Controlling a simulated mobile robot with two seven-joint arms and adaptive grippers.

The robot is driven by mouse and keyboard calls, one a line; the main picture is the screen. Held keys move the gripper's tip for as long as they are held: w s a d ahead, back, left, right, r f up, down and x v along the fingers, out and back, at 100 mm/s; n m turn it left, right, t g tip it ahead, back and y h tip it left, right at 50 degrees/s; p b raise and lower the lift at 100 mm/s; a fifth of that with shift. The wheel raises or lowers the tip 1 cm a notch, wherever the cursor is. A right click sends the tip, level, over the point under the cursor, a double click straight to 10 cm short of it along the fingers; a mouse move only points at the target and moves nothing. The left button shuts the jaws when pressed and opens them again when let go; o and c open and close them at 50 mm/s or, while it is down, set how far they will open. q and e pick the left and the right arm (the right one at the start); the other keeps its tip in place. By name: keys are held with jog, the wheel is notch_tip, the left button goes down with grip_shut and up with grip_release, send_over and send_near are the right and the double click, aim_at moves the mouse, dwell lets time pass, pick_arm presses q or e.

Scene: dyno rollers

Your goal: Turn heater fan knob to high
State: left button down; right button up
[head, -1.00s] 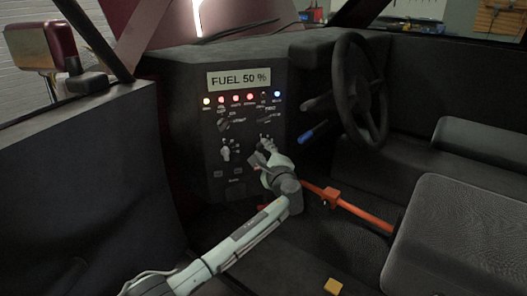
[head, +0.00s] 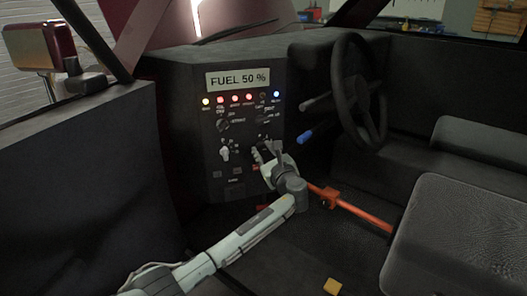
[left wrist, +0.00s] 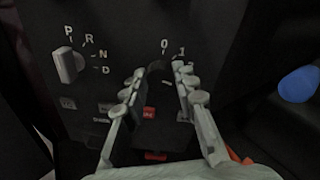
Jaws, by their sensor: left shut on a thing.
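The heater fan knob (left wrist: 160,72) is a dark knob on the black dash panel. In the left wrist view it sits below the marks 0 and 1, with a further mark at the right partly hidden by a finger. My left gripper (left wrist: 160,88) has one finger on each side of the knob and is shut on it. In the head view my left gripper (head: 263,151) is at the lower right of the panel and largely covers the knob. I cannot read the knob's pointer direction. My right gripper is in neither view.
A pale gear selector (left wrist: 70,65) marked P, R, N, D is left of the knob. Red buttons (left wrist: 149,112) lie below it. A blue-ended stalk (head: 306,137) and the steering wheel (head: 358,92) are at the right. An orange lever (head: 340,200) runs beside my arm.

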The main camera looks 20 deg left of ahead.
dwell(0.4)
pick_arm(q)
jog(key=c, duration=1.2)
grip_release()
jog(key=shift+s+d, duration=0.1)
jog(key=v, duration=1.1)
jog(key=shift+s+d, duration=0.2)
jog(key=shift+s, duration=0.15)
